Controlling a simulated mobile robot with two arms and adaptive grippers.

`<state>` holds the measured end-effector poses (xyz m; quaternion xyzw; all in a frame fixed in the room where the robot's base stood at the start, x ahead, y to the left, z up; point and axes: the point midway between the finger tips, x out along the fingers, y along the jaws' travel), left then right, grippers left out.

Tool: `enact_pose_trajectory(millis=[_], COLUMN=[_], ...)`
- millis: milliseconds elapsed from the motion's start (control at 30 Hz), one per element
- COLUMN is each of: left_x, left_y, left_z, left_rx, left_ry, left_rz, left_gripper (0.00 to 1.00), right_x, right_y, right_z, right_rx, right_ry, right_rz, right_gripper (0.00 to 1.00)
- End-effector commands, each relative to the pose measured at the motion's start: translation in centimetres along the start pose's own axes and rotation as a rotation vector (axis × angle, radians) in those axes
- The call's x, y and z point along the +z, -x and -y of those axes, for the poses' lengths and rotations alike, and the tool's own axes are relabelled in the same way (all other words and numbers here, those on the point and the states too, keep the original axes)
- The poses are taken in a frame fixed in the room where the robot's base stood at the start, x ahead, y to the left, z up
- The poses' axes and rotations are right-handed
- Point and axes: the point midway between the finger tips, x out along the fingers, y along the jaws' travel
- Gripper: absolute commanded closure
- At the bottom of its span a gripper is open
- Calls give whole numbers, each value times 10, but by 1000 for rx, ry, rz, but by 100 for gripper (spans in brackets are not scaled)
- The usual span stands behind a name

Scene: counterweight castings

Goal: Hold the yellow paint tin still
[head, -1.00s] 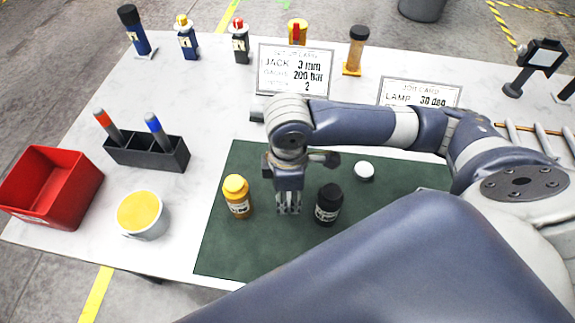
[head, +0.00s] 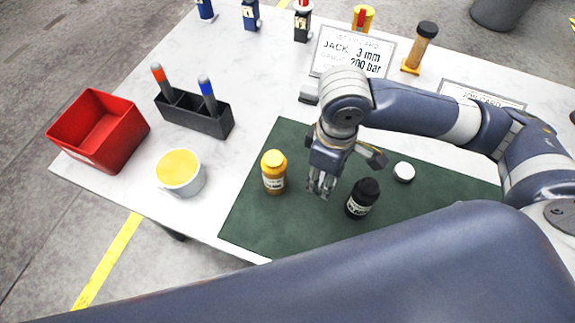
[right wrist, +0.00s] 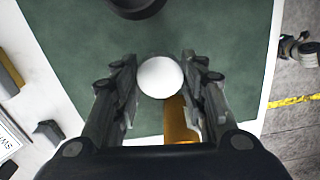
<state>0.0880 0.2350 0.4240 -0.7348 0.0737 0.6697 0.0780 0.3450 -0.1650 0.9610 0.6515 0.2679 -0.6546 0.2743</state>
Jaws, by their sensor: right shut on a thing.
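The yellow paint tin (head: 180,170), a pale round tin with a yellow top, stands upright on the white table at the left. No gripper touches it. My right gripper (head: 322,185) is low over the green mat, well to the right of the tin, between a yellow bottle (head: 273,173) and a black bottle (head: 361,198). In the right wrist view a white round thing (right wrist: 160,77) sits between the fingers, and the gripper is shut on it. The fingers mostly hide it in the head view. My left gripper is not in view.
A red bin (head: 98,132) and a black pen holder (head: 195,115) stand beyond the tin. A white cap (head: 404,172) lies on the mat (head: 300,218). The table between tin and mat is clear.

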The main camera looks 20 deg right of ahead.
Motion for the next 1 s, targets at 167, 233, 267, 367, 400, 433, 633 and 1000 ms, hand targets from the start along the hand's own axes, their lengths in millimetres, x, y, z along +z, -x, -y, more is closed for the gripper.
enact_pose_trajectory(millis=[167,233,267,367,400,433,633,1000], left_x=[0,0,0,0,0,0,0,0], left_y=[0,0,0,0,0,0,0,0], left_z=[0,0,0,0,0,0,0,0], left_rx=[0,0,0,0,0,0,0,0], left_ry=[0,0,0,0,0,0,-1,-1], left_rz=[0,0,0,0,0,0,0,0], left_gripper=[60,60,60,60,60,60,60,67], right_x=[-5,-6,-6,-7,-7,-6,-6,-6], right_y=[32,43,47,58,62,63,68,67], right_z=[-25,-31,-33,-39,-40,-41,-43,-42], right_rx=[6,4,2,-3,-5,-6,-10,-10], right_ry=[-366,-494,-544,-675,-712,-735,-791,-788], right_rz=[-4,-5,-5,-6,-6,-6,-4,-4], right_gripper=[70,70,70,70,70,70,70,70])
